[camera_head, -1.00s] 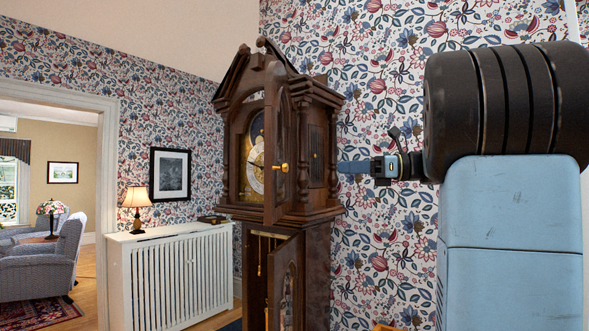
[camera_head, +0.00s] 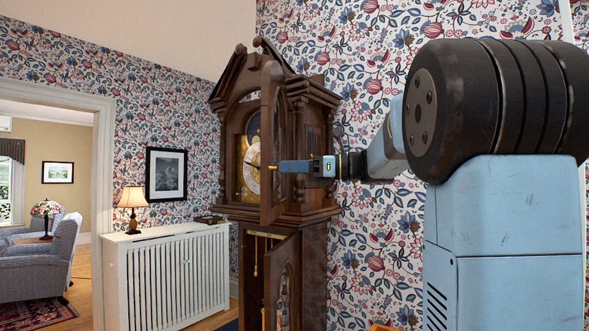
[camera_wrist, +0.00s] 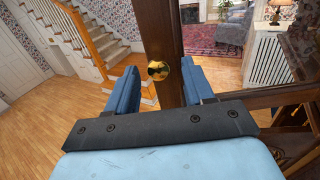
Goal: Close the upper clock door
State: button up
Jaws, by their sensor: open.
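The tall dark wooden clock stands against the patterned wall. Its upper door (camera_head: 273,120) stands ajar, swung out toward me and seen nearly edge-on. The door's brass knob shows in the wrist view (camera_wrist: 158,70), lying in the picture between the two blue fingers, with the dark door frame (camera_wrist: 158,30) behind it. My gripper (camera_head: 290,167) is open and reaches in from the right at knob height, over the door. I cannot tell whether a finger touches the knob or door. The gold clock face (camera_head: 250,165) shows left of the door.
The lower clock door (camera_head: 286,275) also stands open, below my gripper. A white radiator cover (camera_head: 170,275) with a lamp (camera_head: 133,200) stands left of the clock. The wrist view shows a staircase (camera_wrist: 95,40) and open wooden floor (camera_wrist: 60,100).

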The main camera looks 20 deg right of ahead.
jog(key=shift+w+a, duration=0.1)
jog(key=shift+a, duration=0.15)
jog(key=shift+c, duration=0.4)
jog(key=c, duration=0.9)
jog(key=shift+r, duration=0.1)
